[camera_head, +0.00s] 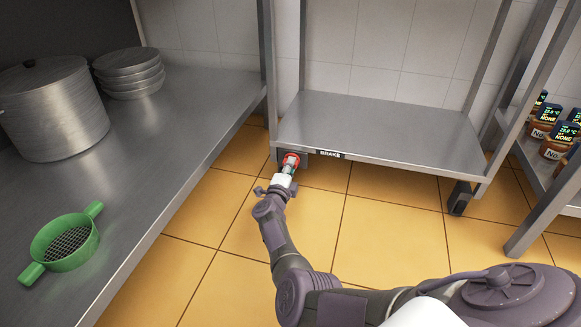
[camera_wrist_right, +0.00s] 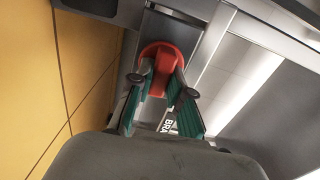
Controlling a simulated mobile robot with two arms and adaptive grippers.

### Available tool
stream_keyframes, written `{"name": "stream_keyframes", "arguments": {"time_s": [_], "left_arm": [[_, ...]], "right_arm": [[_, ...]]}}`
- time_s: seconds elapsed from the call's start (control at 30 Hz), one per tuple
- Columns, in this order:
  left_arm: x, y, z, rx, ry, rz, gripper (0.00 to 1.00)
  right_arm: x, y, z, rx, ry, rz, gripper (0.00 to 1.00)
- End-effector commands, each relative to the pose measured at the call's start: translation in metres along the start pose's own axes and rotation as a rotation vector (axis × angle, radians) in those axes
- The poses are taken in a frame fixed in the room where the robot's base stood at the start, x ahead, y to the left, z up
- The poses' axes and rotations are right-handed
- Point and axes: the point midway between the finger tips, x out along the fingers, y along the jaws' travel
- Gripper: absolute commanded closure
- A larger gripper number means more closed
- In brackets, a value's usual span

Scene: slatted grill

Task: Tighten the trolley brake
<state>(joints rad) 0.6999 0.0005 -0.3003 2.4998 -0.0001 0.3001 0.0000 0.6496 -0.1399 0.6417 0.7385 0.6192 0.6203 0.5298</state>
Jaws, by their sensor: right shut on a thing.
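The trolley (camera_head: 385,128) is a grey metal frame with a low shelf. A black label reading BRAKE (camera_head: 330,154) is on the shelf's front edge. The red brake knob (camera_head: 291,158) is at the trolley's front left corner, left of the label. In the right wrist view the red brake knob (camera_wrist_right: 162,58) sits between the fingers. My right gripper (camera_head: 288,168) is shut on it, with the green-lined fingers (camera_wrist_right: 158,95) on either side. The gripper hides part of the knob in the head view. My left gripper is not in view.
A steel counter (camera_head: 150,180) on the left holds a large pot (camera_head: 55,112), stacked lids or pans (camera_head: 130,72) and a green sieve (camera_head: 65,242). A rack on the right holds several labelled jars (camera_head: 558,140). The yellow tiled floor (camera_head: 380,225) in front is clear.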

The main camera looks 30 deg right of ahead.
Motion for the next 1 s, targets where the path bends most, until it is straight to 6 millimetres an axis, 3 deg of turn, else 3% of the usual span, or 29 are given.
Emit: {"name": "stream_keyframes", "arguments": {"time_s": [0.1,0.13,0.27,0.67,1.0], "left_arm": [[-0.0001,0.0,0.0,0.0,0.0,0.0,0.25],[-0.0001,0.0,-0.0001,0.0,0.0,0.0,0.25],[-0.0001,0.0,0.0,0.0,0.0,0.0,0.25],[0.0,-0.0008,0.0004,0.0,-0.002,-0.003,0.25],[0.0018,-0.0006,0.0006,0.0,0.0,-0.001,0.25]], "right_arm": [[0.0004,0.0007,-0.0011,-0.001,0.001,0.001,1.0],[0.0004,0.0007,-0.0011,-0.001,0.001,0.001,0.77],[0.0003,0.0006,-0.0009,-0.002,0.001,0.001,0.56],[0.0001,-0.0002,-0.0003,-0.045,0.001,0.001,0.56],[-0.0002,-0.0028,0.0009,-0.523,0.0,0.002,0.56]]}}
